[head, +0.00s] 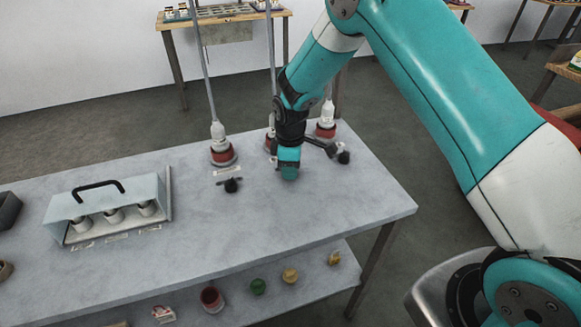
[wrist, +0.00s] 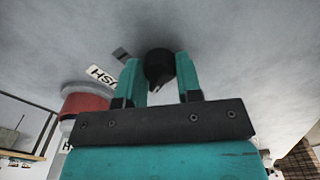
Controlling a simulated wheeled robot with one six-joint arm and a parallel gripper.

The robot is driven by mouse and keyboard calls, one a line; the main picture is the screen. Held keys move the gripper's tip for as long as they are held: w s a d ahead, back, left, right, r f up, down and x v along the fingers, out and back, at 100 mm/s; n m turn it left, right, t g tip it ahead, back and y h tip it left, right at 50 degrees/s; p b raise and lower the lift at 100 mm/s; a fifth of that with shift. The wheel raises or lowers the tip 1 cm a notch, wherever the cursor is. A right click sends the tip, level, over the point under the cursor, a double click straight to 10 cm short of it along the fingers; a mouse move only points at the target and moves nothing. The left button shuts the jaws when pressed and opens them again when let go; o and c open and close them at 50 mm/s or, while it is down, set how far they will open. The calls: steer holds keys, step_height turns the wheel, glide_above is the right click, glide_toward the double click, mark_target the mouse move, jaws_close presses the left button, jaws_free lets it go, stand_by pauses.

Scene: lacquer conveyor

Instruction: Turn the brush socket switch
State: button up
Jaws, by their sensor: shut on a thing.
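My gripper (head: 289,172) reaches down to the grey table in front of the middle red-based socket (head: 270,143). In the wrist view, the teal fingers of my gripper (wrist: 160,76) stand on both sides of a round black switch knob (wrist: 158,63) and are shut on it. A small light mark shows on the knob's near edge. A white label (wrist: 103,76) beside it shows upside-down letters that look like the end of "BRUSH". The rest of the label is hidden. In the head view my gripper hides this knob.
Similar sockets stand at left (head: 222,153) and right (head: 326,127), with black knobs (head: 231,185) and (head: 344,157) in front. A handled metal box (head: 105,195) sits at left. Green (head: 257,286) and yellow (head: 290,275) items lie on the lower shelf. The front right tabletop is clear.

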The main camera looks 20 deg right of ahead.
steer(key=shift+n, duration=0.3)
steer(key=shift+r, duration=0.1)
steer(key=o, duration=0.9)
steer(key=shift+o, duration=0.2)
step_height(320, 180, up, 17)
steer(key=b, duration=0.2)
steer(key=shift+r, duration=0.2)
